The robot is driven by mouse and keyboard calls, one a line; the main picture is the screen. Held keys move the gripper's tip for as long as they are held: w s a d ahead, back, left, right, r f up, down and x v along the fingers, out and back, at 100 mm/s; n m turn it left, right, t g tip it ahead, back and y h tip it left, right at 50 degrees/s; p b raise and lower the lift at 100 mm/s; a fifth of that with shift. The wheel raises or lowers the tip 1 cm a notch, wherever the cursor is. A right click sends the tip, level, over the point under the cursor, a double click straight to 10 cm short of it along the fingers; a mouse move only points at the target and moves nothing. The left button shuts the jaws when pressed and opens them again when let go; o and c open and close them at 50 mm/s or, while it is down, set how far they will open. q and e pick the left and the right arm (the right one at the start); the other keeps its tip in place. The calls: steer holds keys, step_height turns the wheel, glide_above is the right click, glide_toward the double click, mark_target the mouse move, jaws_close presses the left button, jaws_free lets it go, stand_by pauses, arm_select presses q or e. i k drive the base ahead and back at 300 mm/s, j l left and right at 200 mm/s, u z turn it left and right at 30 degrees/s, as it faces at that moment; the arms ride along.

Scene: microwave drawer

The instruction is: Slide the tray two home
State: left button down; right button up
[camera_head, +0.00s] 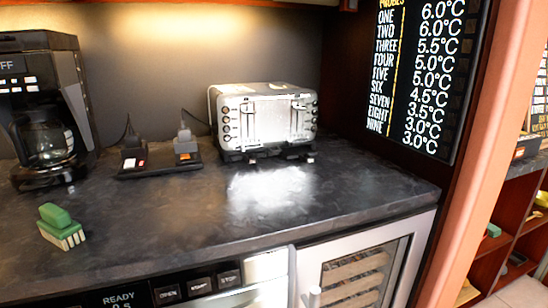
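The glass-fronted cabinet (392,262) under the counter at bottom right has a pale metal frame. Several wooden-fronted trays or racks (352,272) show behind its glass, one above another. I cannot tell which of them is tray two or whether any is pulled out. A pale upright bar (314,295), perhaps a handle, shows at the cabinet's left side and is cut off by the bottom edge. The lower part of the cabinet is out of view. Neither of my grippers is in view.
A microwave drawer front (200,288) reading READY sits left of the cabinet. The dark counter (200,225) bears a coffee maker (75,95), a black plug base (160,160), a silver toaster (262,118) and a green brush (60,225). A temperature board (420,70) hangs at right.

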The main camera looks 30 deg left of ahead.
mark_target(300, 152)
steer(key=i+l+u, duration=0.2)
steer(key=u, duration=0.2)
steer(key=i+l+u, duration=0.2)
steer(key=u, duration=0.15)
steer(key=i+l+u, duration=0.15)
steer(key=l+u, duration=0.25)
steer(key=j, duration=0.1)
